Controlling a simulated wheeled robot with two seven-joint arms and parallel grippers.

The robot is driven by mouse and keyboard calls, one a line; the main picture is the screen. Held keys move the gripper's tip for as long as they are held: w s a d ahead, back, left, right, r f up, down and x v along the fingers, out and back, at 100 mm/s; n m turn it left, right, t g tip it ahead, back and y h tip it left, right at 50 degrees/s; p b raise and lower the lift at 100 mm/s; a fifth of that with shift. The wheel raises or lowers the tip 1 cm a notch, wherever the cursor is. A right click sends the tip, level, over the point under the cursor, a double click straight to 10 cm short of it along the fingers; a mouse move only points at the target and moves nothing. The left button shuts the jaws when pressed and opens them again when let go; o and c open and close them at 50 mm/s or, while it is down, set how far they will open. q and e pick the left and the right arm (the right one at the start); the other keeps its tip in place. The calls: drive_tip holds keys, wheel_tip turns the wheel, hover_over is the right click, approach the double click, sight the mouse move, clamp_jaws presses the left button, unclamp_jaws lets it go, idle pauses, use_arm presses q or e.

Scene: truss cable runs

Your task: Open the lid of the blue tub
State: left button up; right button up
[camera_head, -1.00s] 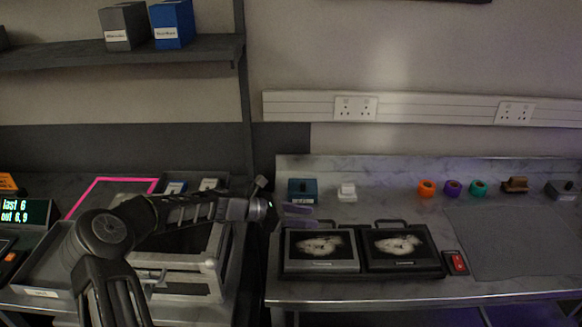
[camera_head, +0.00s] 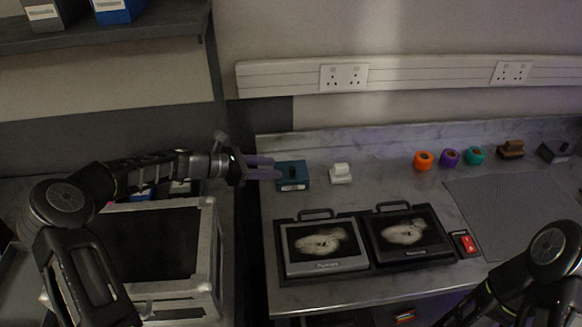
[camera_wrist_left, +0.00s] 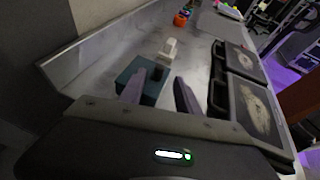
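The blue tub (camera_head: 293,177) is a small teal-blue box with a pale label on its front, near the back left of the right-hand bench. Its top looks closed, with a dark raised part on it in the left wrist view (camera_wrist_left: 150,92). My left gripper (camera_head: 263,168) is just left of the tub, its purple fingers pointing right toward it. In the left wrist view the two fingers (camera_wrist_left: 160,93) are apart with nothing between them, and the tub is beyond them. I cannot tell whether a fingertip touches it. My right gripper is out of view.
A white block (camera_head: 341,173) stands right of the tub. Two dark framed panels with handles (camera_head: 322,243) lie in front, beside a red switch (camera_head: 467,243). Orange (camera_head: 424,161), purple and teal rolls stand farther right. A grey mat (camera_head: 515,210) is bare. A silver-edged case (camera_head: 208,250) stands left.

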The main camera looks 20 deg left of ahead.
sight(292, 168)
use_arm(q)
drive_tip(key=p+x, duration=0.2)
drive_tip(key=x, duration=0.5)
drive_tip(key=shift+d, duration=0.1)
drive_tip(key=shift+w+d+f, duration=0.2)
drive_tip(key=shift+w, duration=0.05)
drive_tip(key=shift+c, duration=0.5)
clamp_jaws()
idle(0.7)
